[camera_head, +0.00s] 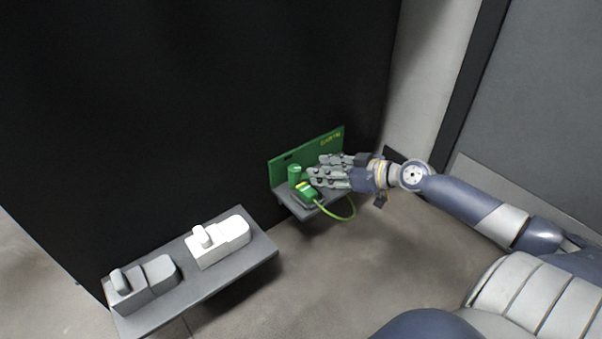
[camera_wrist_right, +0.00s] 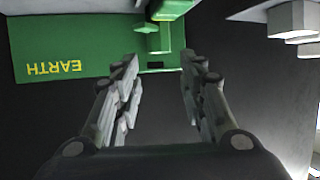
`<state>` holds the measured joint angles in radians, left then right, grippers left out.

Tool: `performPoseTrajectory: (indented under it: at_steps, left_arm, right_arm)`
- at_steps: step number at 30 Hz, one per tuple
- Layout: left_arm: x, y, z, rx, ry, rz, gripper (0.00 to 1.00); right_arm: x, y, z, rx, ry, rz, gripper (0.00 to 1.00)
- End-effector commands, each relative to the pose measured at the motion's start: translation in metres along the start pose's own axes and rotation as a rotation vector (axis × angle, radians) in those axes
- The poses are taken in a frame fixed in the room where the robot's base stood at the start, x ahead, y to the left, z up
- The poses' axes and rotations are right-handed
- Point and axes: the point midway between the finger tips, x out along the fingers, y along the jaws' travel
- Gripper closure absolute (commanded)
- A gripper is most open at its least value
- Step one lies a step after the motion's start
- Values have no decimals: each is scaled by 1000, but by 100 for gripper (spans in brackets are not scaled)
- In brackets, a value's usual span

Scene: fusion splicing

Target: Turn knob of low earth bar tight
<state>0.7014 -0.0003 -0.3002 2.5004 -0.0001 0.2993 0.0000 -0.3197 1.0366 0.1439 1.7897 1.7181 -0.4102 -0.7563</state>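The low earth bar is a green backplate (camera_head: 318,148) with yellow lettering on a small low grey shelf. The lettering reads EARTH, upside down, on the backplate in the right wrist view (camera_wrist_right: 70,45). A green cylindrical knob (camera_head: 294,174) stands at the left of this shelf. A green and yellow clamp (camera_head: 305,191) sits in front of it with a yellow-green cable (camera_head: 345,216). My right gripper (camera_head: 316,166) reaches in from the right, close to the knob. My left gripper is out of view.
A second grey shelf (camera_head: 215,277) at lower left holds a white device (camera_head: 218,243) and a grey device (camera_head: 140,284). A dark wall (camera_head: 200,90) stands behind both shelves. The floor (camera_head: 290,290) in front is clear. Pale blocks (camera_wrist_right: 295,22) show at upper right in the wrist view.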

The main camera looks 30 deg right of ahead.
Motion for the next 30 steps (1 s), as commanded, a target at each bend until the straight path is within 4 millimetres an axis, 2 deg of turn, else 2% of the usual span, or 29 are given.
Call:
performPoseTrajectory:
  at_steps: [1, 18, 24, 30]
  left_arm:
    - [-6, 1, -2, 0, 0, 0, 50]
    - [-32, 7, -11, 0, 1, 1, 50]
    - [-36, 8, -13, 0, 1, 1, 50]
    - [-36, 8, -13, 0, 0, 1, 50]
  right_arm:
    - [8, 1, 1, -2, 4, 1, 62]
    - [67, 2, 1, 1, 4, 4, 62]
    - [79, 1, 1, 1, 2, 3, 62]
    - [82, 1, 0, 2, 2, 3, 62]
